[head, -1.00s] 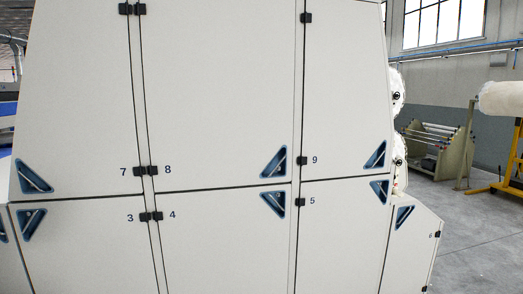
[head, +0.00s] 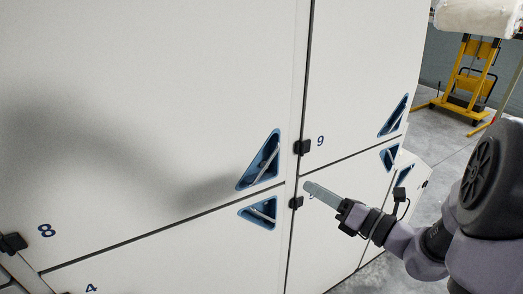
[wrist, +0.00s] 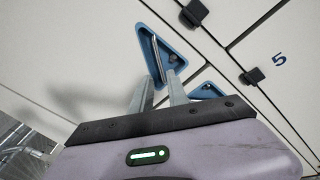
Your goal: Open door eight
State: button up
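Door eight (head: 140,90) is a large pale upper panel, closed, with its number (head: 47,231) at lower left. A blue triangular recess (head: 243,184) with a slanted metal handle bar (head: 264,166) sits in its lower right corner. In the wrist view the recess (wrist: 150,38) and bar (wrist: 156,62) lie just beyond my fingers. My gripper (head: 308,187) reaches in from the right, in front of the panels just right of that recess. In the wrist view my gripper (wrist: 159,78) has its two fingers apart, with the bar's lower end seen between them. Contact cannot be told.
Below is door four's recess (head: 259,212). Black hinge blocks (head: 301,147) stick out near door nine (head: 360,70) and door five. A yellow stand (head: 470,80) is at the back right.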

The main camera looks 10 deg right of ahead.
aim_at(268, 160)
jog(key=b+x, duration=0.1)
jog(key=x, duration=1.4)
jog(key=shift+w+a+b, duration=0.2)
jog(key=shift+a+b, duration=0.2)
grip_shut()
dwell(0.4)
